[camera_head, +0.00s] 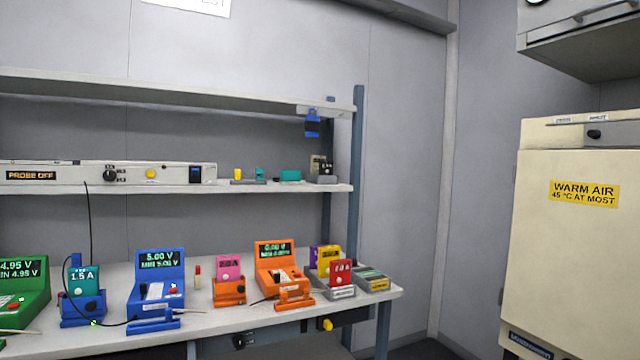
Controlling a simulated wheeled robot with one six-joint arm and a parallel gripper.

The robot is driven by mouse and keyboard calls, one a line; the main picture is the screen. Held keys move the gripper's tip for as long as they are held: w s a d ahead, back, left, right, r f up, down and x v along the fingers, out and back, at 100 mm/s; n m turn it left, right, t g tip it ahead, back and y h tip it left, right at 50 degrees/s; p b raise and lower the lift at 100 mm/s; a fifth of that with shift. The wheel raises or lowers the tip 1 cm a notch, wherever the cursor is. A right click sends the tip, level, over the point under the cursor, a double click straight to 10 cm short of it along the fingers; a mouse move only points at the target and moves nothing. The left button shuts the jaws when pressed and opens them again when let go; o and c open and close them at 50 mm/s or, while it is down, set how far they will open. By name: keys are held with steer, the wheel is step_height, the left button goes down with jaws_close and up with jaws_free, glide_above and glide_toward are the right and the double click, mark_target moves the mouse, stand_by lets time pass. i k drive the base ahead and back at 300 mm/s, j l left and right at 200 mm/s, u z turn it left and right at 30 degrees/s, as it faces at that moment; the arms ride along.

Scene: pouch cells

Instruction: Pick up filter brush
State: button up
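I cannot make out a filter brush for certain in this view. Small items that are too small to identify sit on the middle shelf: a yellow one (237,174), a teal one on a grey base (260,174) and a flat teal block (289,175). A small red and white upright item (197,276) stands on the bench between the blue and orange devices. My gripper is not in view.
A workbench (215,322) holds blue, green and orange meters and colored pouch holders. A blue item (312,125) hangs under the upper shelf (200,89). A cream warm-air cabinet (575,250) stands at right. Floor shows between bench and cabinet.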

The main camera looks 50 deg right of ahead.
mark_target(287, 177)
steer(key=z, duration=1.3)
